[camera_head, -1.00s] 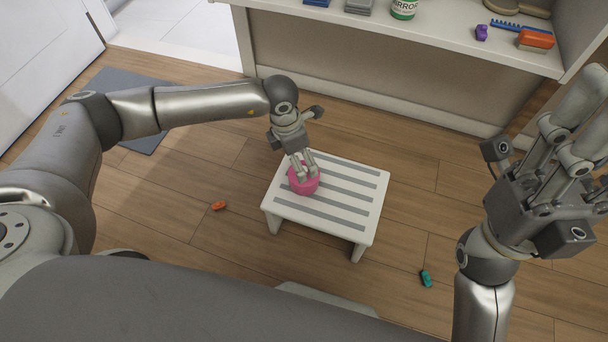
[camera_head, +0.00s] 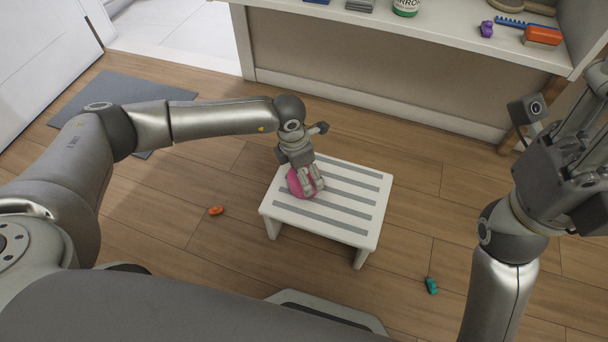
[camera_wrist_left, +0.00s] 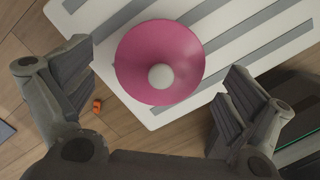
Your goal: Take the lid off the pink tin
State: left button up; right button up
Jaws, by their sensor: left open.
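The pink tin (camera_head: 297,186) stands on the white step stool with grey strips (camera_head: 349,234). In the left wrist view its round pink lid (camera_wrist_left: 135,58) with a pale knob (camera_wrist_left: 160,77) is seen from above, and it covers the tin's body. My left gripper (camera_head: 312,188) is over the tin in the head view. Its two fingers (camera_wrist_left: 150,95) are spread apart on either side of the lid in the left wrist view, with gaps to the lid. My right gripper (camera_head: 590,150) is raised at the right edge, partly cut off, away from the stool.
A small orange object (camera_head: 216,210) and a teal object (camera_head: 432,285) lie on the wooden floor. A grey mat (camera_head: 150,88) lies at left.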

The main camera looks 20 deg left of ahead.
pick_arm(q)
jog(key=c, duration=1.1)
jog(key=shift+s, duration=0.1)
jog(key=c, duration=0.3)
